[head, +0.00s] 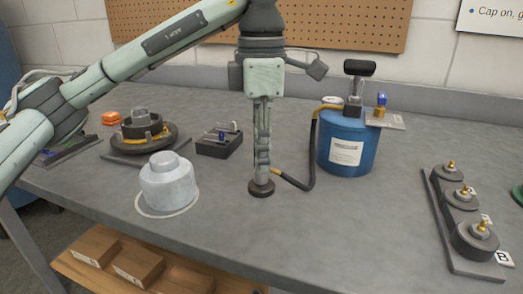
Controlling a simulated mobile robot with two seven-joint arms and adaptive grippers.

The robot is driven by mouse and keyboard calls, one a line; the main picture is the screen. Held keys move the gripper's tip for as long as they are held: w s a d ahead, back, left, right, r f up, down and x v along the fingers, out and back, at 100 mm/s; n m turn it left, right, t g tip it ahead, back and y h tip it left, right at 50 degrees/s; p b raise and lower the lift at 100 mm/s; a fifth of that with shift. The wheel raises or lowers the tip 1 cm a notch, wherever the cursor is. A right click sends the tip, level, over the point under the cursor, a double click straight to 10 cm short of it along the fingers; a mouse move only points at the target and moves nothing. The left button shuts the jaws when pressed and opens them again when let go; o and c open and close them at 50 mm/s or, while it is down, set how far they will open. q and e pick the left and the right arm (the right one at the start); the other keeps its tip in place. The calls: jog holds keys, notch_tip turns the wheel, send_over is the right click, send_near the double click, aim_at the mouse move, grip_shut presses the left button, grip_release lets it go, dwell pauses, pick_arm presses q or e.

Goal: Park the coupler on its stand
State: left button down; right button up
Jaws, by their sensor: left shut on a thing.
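My left gripper (262,160) points straight down near the middle of the bench, its fingers shut on the coupler (261,188). Only the coupler's dark round lower end shows below the fingertips; the fingers hide the rest. A black hose with a yellow collar joins it from the right and runs up to a blue canister (346,142). I cannot tell whether the coupler touches the bench or sits on something there. At the right, a dark strip (455,232) carries several round posts with brass tips, with letter tags beside them; one reads B. I cannot tell which thing is the stand. My right gripper is not in view.
A grey stepped cylinder (168,183) stands on a white ring at front left. Behind it are a dark round fixture (146,136), a small dark block (218,141) and an orange item (111,118). The bench between the canister and the strip is clear. Wooden bins (138,266) sit below.

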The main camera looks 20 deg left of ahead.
pick_arm(q)
jog(key=shift+f, duration=0.2)
dwell(0.5)
jog(key=c, duration=1.3)
grip_release()
jog(key=shift+o, duration=0.4)
jog(key=o, duration=0.3)
jog(key=shift+o, duration=0.2)
